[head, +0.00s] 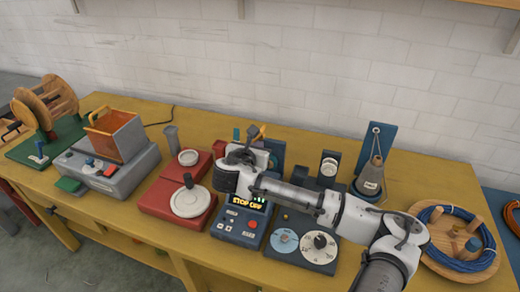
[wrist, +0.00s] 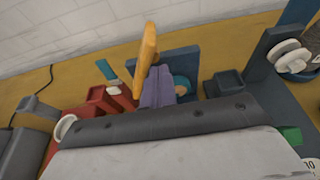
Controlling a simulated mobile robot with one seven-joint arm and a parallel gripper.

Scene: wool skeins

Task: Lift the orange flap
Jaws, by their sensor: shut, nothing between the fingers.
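The orange flap (head: 104,147) is the orange-brown panel on the grey box standing on the grey machine at the left of the bench. An orange handle-like frame shows at its upper left edge. I cannot tell how far the flap stands open. My gripper (head: 258,131) is over the middle of the bench, well to the right of the flap and not touching it. Its fingers are together with nothing between them. In the wrist view my gripper (wrist: 150,60) shows as a narrow orange and purple-grey shape pointing up. The flap does not show clearly there.
The red machine (head: 150,195) with a white dial and a grey post (head: 171,138) stand between my gripper and the grey machine (head: 108,177). A blue device (head: 241,222) with a lit display is below my wrist. A wooden spool (head: 45,102) stands at far left.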

